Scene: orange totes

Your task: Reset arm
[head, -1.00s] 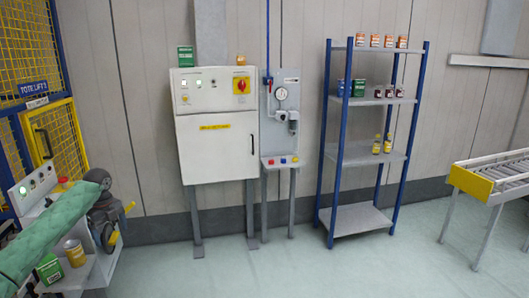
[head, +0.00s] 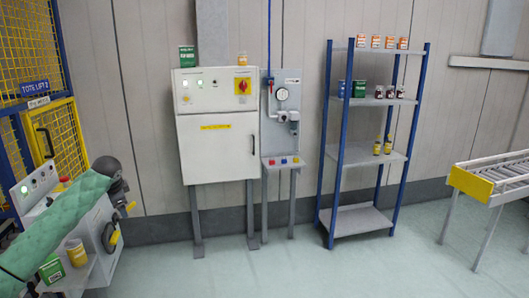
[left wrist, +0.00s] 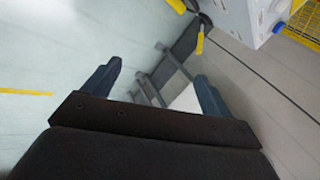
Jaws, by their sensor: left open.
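My left arm, in a green padded sleeve, comes in from the left in the head view. Its dark wrist end is beside the small control stand (head: 85,278). In the left wrist view my left gripper (left wrist: 158,70) is open, with its two dark blue fingers wide apart and nothing between them. Floor, wall and the grey legs of a stand show beyond the fingers. My right arm and gripper are not in view.
A green box (head: 51,269) and a yellow can (head: 76,252) stand near my left arm. A white cabinet (head: 218,150), a blue-post shelf (head: 358,222) with cans and bottles, and a roller conveyor (head: 470,183) stand farther off. The floor between is clear.

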